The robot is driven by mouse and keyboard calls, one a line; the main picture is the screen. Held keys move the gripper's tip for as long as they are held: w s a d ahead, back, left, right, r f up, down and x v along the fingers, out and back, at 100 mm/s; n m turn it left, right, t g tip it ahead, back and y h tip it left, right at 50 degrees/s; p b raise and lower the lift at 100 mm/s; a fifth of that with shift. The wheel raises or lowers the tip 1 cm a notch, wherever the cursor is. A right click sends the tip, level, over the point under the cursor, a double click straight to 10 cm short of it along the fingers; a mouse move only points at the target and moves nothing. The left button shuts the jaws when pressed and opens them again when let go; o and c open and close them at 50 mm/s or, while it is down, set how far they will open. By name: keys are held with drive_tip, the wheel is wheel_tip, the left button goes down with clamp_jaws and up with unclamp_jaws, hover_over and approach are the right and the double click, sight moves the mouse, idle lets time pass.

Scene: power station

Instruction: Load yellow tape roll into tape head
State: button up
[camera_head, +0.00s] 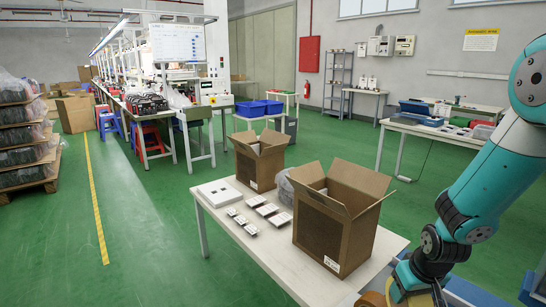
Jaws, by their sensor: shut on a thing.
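My arm comes down from the right edge, and its end with my gripper (412,284) is low near the bottom edge, at the near right end of the white table. The fingers are small and partly hidden by the wrist. My gripper is shut on a yellow ring-shaped thing, which looks like the yellow tape roll (395,288). A brownish round roll (371,299) shows just left of it, cut by the bottom edge. I cannot make out a tape head in this view.
The white table (283,262) bears a large open carton (330,234), a smaller open carton (255,170), a flat white box (219,192) and several small parts. Another table (440,130) stands behind at right.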

drive_tip(key=shift+s+a+r+m+p, duration=0.1)
drive_tip(key=shift+s+a+m+p, duration=0.2)
drive_tip(key=shift+a+m, duration=0.15)
drive_tip(key=s+f, duration=0.1)
drive_tip(key=f, duration=0.1)
drive_tip(key=s+f, duration=0.1)
drive_tip(key=f, duration=0.1)
drive_tip(key=s+f, duration=0.1)
drive_tip(key=s, duration=0.1)
drive_tip(key=shift+s+a+f, duration=0.1)
drive_tip(key=shift+a+f, duration=0.05)
drive_tip(key=shift+f, duration=0.25)
drive_tip(key=shift+a, duration=0.1)
